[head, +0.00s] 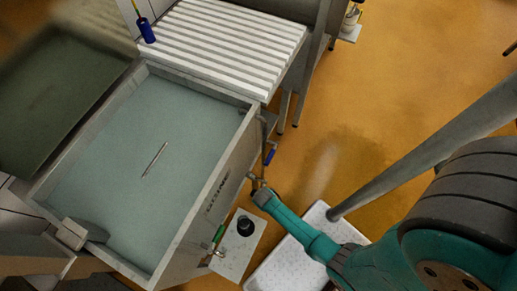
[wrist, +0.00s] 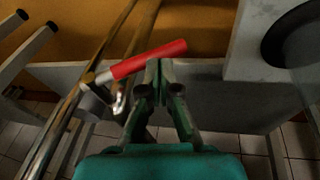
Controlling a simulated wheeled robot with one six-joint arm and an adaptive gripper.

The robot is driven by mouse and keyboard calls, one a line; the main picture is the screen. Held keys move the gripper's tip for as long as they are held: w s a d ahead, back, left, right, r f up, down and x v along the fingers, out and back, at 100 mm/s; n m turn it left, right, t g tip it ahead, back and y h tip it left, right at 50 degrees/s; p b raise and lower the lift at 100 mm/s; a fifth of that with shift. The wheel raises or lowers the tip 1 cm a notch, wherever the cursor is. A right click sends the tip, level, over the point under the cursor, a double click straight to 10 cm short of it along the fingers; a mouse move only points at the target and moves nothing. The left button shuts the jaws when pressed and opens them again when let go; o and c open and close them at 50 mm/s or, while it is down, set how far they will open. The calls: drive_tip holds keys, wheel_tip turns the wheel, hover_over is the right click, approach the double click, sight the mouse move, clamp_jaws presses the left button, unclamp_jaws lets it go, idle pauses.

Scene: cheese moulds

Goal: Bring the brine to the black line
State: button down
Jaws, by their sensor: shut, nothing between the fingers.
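The brine (head: 120,150) is a pale blue-green liquid filling a grey rectangular tank (head: 235,150) in the head view. I cannot make out a black line in either view. The red handle does not show clearly in the head view.
A thin rod (head: 155,160) lies in the brine. A blue handle (head: 270,154) and a green handle (head: 218,235) sit along the tank's outer side. A ribbed white table (head: 215,45) adjoins the tank. Orange floor is open at right.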

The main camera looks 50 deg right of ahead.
drive_tip(key=shift+d+f, duration=0.15)
drive_tip(key=shift+f, duration=0.85)
drive_tip(key=shift+w, duration=0.1)
